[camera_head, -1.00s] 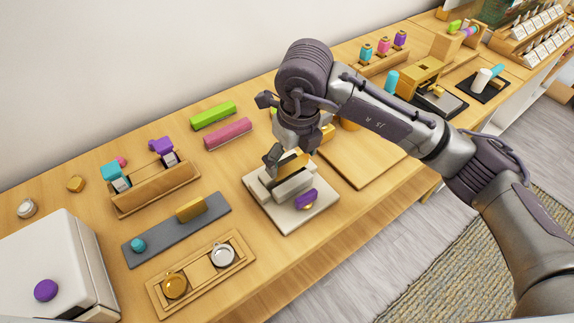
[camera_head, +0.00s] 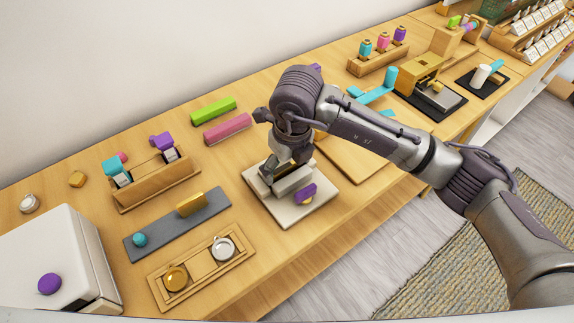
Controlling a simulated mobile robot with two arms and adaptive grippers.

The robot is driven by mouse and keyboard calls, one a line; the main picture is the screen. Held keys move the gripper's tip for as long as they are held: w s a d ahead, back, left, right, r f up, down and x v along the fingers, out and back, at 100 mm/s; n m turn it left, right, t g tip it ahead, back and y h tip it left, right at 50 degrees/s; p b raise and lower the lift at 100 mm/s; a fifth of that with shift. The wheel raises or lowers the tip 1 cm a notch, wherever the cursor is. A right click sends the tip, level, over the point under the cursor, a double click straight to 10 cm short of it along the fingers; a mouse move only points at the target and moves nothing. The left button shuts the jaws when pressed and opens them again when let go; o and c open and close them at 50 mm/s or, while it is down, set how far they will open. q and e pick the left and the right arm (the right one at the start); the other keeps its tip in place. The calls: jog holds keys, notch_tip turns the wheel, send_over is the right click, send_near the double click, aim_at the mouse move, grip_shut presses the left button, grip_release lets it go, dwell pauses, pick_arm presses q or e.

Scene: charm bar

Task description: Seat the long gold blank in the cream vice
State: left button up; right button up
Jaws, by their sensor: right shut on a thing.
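The cream vice (camera_head: 292,217) stands on the table in the middle of the head view, with pale jaws and a purple knob at its front. My right gripper (camera_head: 277,168) points down at the back of the vice jaws, shut on the long gold blank. The blank is now almost wholly hidden by the fingers and jaws, so I cannot tell how deep it sits in the vice. A shorter gold block (camera_head: 192,204) lies on a grey mat left of the vice. My left gripper is not in view.
A wooden tray (camera_head: 158,285) with a gold and a silver charm lies at the front left. A green bar (camera_head: 213,110) and a pink bar (camera_head: 227,128) lie behind the vice. A wooden board (camera_head: 350,172) is to its right, under my arm. A white box (camera_head: 50,255) stands at the left.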

jog(key=shift+s+d+f, duration=0.1)
jog(key=shift+s+f, duration=0.2)
jog(key=shift+f, duration=0.35)
jog(key=o, duration=1.1)
jog(key=shift+c, duration=0.2)
jog(key=shift+o, duration=0.6)
jog(key=shift+w+f, duration=0.1)
jog(key=shift+w, duration=0.05)
jog(key=shift+r, duration=0.3)
jog(key=shift+r+p, duration=0.5)
jog(key=shift+p, duration=0.1)
notch_tip(320, 180, up, 12)
jog(key=b, duration=0.1)
jog(key=shift+s+d+b, duration=0.3)
jog(key=shift+s, duration=0.15)
jog(key=shift+s, duration=0.1)
